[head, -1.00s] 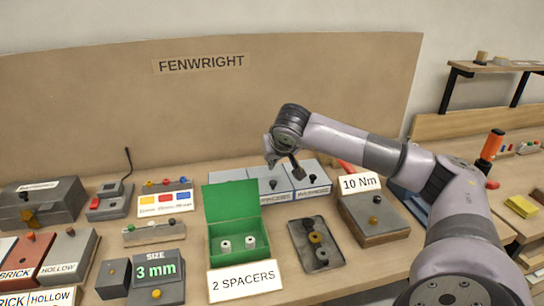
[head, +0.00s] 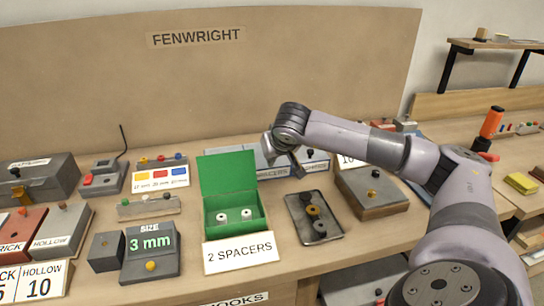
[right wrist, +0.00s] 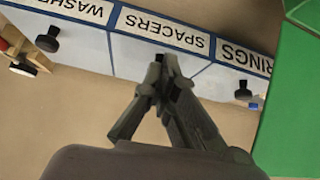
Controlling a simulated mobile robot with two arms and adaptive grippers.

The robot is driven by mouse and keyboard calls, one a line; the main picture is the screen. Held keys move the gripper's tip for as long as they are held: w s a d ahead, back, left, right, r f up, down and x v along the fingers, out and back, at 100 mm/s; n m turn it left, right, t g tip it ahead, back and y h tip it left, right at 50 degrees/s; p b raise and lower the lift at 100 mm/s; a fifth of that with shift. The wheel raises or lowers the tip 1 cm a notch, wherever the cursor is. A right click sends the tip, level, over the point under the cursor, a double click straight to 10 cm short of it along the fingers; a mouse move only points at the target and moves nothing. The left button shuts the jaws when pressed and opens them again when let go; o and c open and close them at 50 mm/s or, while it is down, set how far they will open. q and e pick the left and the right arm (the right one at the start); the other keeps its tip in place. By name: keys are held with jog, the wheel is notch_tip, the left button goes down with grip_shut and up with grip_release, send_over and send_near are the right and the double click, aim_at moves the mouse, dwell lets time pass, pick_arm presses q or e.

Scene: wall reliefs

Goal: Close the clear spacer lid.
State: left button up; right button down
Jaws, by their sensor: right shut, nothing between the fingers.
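A row of pale bins with labels stands at the back of the bench. The bin marked SPACERS (right wrist: 187,44) is the middle one in the right wrist view, and its label shows in the head view (head: 274,172). My left gripper is not in view.
An open green box (head: 207,222) with two white spacers stands left of my gripper, behind a 2 SPACERS card (head: 240,253). A dark tray (head: 293,207) holds several small rings.

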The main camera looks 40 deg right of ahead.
jog(key=shift+s+f, duration=0.1)
dwell(0.3)
jog(key=shift+s+a+r, duration=0.3)
jog(key=shift+s, duration=0.05)
jog(key=v, duration=1.2)
